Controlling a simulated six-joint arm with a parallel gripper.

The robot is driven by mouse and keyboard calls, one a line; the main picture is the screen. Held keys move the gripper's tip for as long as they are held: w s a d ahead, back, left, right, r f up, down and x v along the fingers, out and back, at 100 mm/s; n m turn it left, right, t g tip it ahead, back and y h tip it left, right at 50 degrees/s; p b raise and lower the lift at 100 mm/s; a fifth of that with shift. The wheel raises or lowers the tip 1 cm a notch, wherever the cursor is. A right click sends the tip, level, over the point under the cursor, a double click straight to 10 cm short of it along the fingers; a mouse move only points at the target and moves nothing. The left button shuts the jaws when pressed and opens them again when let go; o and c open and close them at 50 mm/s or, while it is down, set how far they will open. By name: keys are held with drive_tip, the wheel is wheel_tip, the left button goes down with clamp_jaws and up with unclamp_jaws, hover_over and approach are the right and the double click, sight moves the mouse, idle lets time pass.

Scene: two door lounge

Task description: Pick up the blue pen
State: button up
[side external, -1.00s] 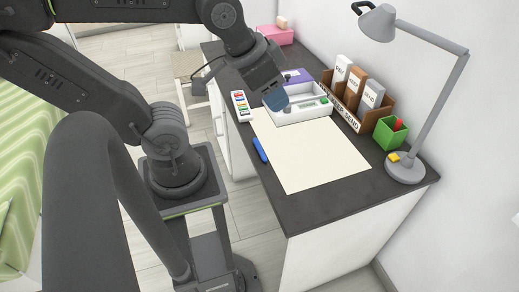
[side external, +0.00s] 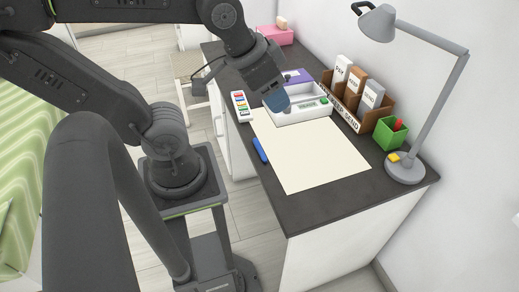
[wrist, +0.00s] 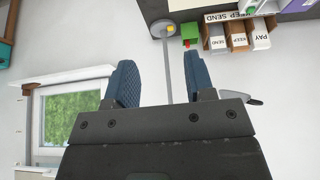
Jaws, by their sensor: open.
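The blue pen (side external: 260,150) lies on the dark desk along the left edge of the cream paper sheet (side external: 315,155), near the desk's front edge. My gripper (side external: 277,100) is above the desk, beyond the pen, near the white tray. In the wrist view my gripper (wrist: 157,80) is open, with two blue ridged fingers apart and nothing between them. The pen does not show in the wrist view.
A white tray (side external: 302,114), a strip of coloured tabs (side external: 240,106), a wooden sorter (side external: 352,112), a green cup (side external: 390,134) and a grey lamp (side external: 405,170) stand on the desk. The paper area is clear.

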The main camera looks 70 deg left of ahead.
drive_tip(key=w+a+f+n+g, duration=0.3)
drive_tip(key=w+a+f+n, duration=0.3)
drive_tip(key=a+f+n, duration=0.25)
drive_tip(key=n+g, duration=0.3)
drive_tip(key=n, duration=0.7)
hover_over(261, 149)
wheel_tip(261, 149, down, 13)
drive_tip(key=shift+m, duration=0.25)
drive_tip(key=f, duration=0.7)
drive_tip(key=shift+d+f, duration=0.2)
drive_tip(key=shift+f, duration=0.2)
drive_tip(key=shift+s+a+f, duration=0.1)
drive_tip(key=shift+a+f, duration=0.05)
drive_tip(key=shift+f, duration=2.55)
drive_tip(key=shift+c, duration=0.2)
clamp_jaws()
